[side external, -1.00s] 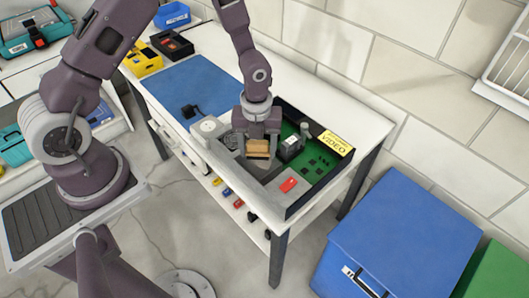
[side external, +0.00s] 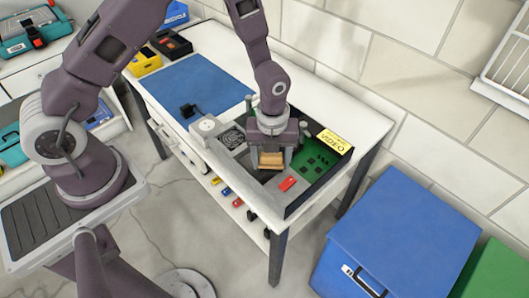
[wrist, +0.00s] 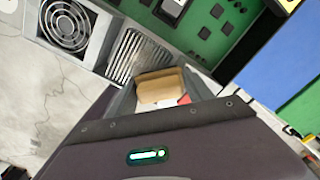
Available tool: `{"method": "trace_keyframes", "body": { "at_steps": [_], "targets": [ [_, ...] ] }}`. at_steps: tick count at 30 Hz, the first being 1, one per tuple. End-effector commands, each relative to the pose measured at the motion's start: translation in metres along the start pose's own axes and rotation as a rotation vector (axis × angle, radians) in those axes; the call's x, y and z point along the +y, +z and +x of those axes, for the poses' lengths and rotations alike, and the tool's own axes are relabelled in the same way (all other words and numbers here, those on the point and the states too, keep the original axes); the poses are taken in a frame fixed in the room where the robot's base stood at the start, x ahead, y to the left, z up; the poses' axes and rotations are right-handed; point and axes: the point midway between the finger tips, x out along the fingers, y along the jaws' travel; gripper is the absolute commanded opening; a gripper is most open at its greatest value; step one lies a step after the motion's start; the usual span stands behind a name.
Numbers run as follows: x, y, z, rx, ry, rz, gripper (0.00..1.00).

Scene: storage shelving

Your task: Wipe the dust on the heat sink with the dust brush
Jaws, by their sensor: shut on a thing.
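The dust brush (side external: 271,160) shows as a tan wooden block low over the open case; it also shows in the wrist view (wrist: 160,88). My gripper (side external: 271,154) is shut on it and points down. The heat sink (wrist: 137,58) is a set of silver fins in the wrist view, beside the fan and just beyond the brush. I cannot make out dust on the fins. The brush's underside is hidden, so I cannot tell whether it touches anything.
The case holds a round fan (side external: 232,138), a green circuit board (side external: 314,162) and a red part (side external: 288,183). A yellow VIDEO label (side external: 333,141) lies at its far right edge. A blue mat (side external: 202,85) covers the table to the left. A blue bin (side external: 405,250) stands right of the table.

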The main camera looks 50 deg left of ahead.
Motion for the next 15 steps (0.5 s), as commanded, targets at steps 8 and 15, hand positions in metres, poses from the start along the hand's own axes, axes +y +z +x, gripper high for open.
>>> {"method": "trace_keyframes", "body": {
  "at_steps": [8,15],
  "targets": [
    [0.02,0.008,0.0,0.0,0.002,-0.004,0.27],
    [0.035,0.023,-0.001,0.0,0.002,-0.003,0.27]
  ]
}}
